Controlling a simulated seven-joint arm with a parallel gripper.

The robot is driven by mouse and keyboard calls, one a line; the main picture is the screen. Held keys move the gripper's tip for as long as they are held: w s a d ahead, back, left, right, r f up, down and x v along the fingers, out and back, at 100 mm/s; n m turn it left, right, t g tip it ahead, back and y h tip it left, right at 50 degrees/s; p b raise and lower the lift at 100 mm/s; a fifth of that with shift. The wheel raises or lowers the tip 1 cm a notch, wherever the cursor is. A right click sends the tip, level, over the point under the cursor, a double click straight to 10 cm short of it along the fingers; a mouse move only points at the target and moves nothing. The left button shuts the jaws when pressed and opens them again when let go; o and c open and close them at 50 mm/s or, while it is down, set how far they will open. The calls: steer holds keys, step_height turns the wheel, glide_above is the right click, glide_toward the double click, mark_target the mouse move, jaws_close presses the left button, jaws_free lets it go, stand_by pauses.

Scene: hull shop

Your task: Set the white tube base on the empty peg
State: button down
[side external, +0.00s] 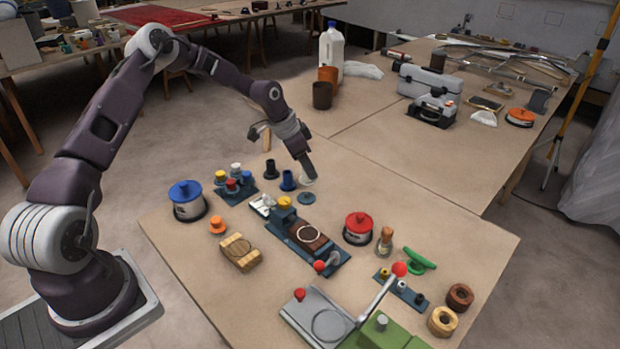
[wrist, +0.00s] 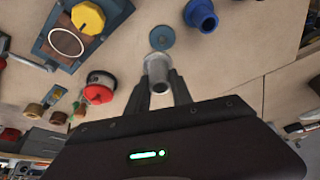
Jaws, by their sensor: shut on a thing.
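My gripper (side external: 305,168) is shut on a pale tube with a wider rim, the white tube base (wrist: 157,72), which sits between the two fingers (wrist: 159,92) in the wrist view. In the side view only a small pale part of the white tube base (side external: 308,182) shows under the fingertips. A round teal disc (side external: 306,198) lies on the table just in front of it, and it also shows beyond the tube in the wrist view (wrist: 161,37). Something small is at the disc's centre; I cannot tell whether it is the empty peg.
A blue flanged tube (side external: 288,181) and a black one (side external: 271,170) stand close to the left. A board with coloured caps (side external: 235,190), a fixture with a yellow knob (side external: 284,203) and a red-lidded can (side external: 358,228) are nearby.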

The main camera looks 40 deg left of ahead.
steer(key=shift+w+a+f, duration=0.4)
steer(key=shift+a, duration=0.15)
steer(key=shift+a+f, duration=0.15)
steer(key=shift+f, duration=2.7)
steer(key=shift+f, duration=0.6)
steer(key=c, duration=1.4)
jaws_free()
steer(key=v, duration=1.1)
